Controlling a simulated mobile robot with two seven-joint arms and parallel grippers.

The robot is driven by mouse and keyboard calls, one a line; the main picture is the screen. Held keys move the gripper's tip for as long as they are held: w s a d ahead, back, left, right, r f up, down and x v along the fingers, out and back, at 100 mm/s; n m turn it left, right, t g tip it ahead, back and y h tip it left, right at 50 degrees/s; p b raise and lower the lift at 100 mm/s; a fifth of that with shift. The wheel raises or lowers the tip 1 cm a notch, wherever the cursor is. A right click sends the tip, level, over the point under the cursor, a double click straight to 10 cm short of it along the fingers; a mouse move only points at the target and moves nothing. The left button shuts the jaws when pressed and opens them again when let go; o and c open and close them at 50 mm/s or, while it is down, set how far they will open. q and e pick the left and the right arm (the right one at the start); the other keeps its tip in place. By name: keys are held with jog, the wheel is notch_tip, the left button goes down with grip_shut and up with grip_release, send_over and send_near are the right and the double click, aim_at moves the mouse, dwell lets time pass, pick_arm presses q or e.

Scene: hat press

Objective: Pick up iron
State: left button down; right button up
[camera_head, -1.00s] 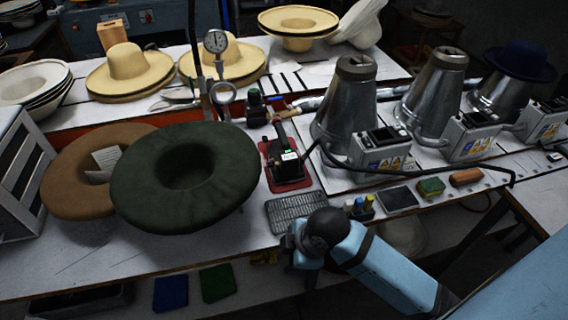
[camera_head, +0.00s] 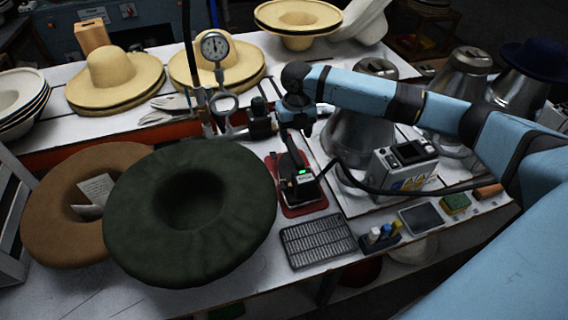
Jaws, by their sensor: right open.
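The iron (camera_head: 303,186), dark with a small green light, stands on a red pad (camera_head: 304,211) on the workbench, right of the dark green hat. Its handle runs back toward my right gripper (camera_head: 296,125). My right gripper reaches in from the right, points down and is open, at the far end of the iron. Its fingertips look close to the handle. I cannot tell whether the handle lies between them. My left gripper is not in view.
A dark green hat (camera_head: 240,200) and a brown hat (camera_head: 50,215) lie to the left. A gauge (camera_head: 214,46) on a stand is just left of my right gripper. A metal cone (camera_head: 350,140) and a control box (camera_head: 402,165) stand right. A metal grate (camera_head: 318,240) lies in front.

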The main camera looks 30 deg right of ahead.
aim_at(298, 157)
jog(key=shift+s+d+f, duration=0.1)
jog(key=shift+s+f, duration=0.1)
jog(key=shift+f, duration=0.25)
jog(key=shift+s+d+f, duration=0.1)
jog(key=shift+s+f, duration=0.1)
jog(key=shift+f, duration=0.2)
notch_tip(298, 157, down, 5)
jog(key=shift+r, duration=0.1)
jog(key=shift+f+p, duration=0.3)
jog(key=shift+f, duration=0.25)
notch_tip(298, 157, down, 5)
jog(key=shift+s+d+f+p, duration=0.1)
jog(key=shift+d+p, duration=0.05)
jog(key=shift+p, duration=0.35)
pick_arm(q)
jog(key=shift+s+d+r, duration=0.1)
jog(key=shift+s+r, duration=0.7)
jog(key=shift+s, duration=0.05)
pick_arm(e)
grip_shut()
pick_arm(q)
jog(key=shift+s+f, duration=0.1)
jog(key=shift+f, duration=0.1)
pick_arm(e)
jog(key=shift+r, duration=0.2)
